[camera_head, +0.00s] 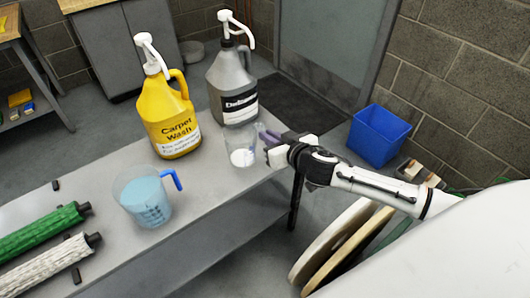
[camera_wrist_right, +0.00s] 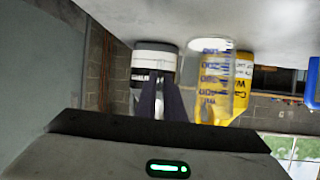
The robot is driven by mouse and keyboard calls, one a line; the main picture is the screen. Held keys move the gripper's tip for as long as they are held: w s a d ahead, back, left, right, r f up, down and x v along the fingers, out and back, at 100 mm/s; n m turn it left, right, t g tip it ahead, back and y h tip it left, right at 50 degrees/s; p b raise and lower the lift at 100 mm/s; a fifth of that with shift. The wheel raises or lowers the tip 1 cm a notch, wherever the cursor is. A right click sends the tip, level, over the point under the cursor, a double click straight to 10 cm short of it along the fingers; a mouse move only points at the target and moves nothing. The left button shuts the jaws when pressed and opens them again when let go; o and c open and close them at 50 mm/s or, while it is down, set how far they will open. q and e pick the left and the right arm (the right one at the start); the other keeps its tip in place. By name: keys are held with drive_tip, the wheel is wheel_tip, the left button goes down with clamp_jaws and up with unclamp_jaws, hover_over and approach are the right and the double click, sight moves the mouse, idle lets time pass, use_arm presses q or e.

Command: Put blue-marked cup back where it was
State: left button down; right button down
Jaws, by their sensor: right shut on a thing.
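The blue-marked cup (camera_head: 242,148) is a clear beaker standing upright near the bench's right end, in front of the grey jug. Its base looks white in the head view. The right wrist view shows its blue scale marks on the clear wall (camera_wrist_right: 215,80), with the picture turned over. My right gripper (camera_head: 266,138) comes in from the right at the cup's right side. Its fingers (camera_wrist_right: 160,98) are close together and shut on the cup's side. I cannot tell whether the cup's base touches the bench. My left gripper is not in view.
A yellow Carpet Wash jug (camera_head: 171,118) and a grey pump jug (camera_head: 232,86) stand behind the cup on the grey bench (camera_head: 205,190). A measuring jug of blue liquid (camera_head: 146,196) stands left. Green (camera_head: 40,231) and white (camera_head: 45,266) rollers lie further left. A blue bin (camera_head: 377,135) is on the floor.

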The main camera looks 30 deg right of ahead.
drive_tip(key=shift+f+b, duration=0.5)
drive_tip(key=shift+f, duration=1.65)
drive_tip(key=c, duration=2.3)
unclamp_jaws()
drive_tip(key=shift+f, duration=0.2)
drive_tip(key=o, duration=0.4)
drive_tip(key=shift+o, duration=0.2)
drive_tip(key=shift+r, duration=0.15)
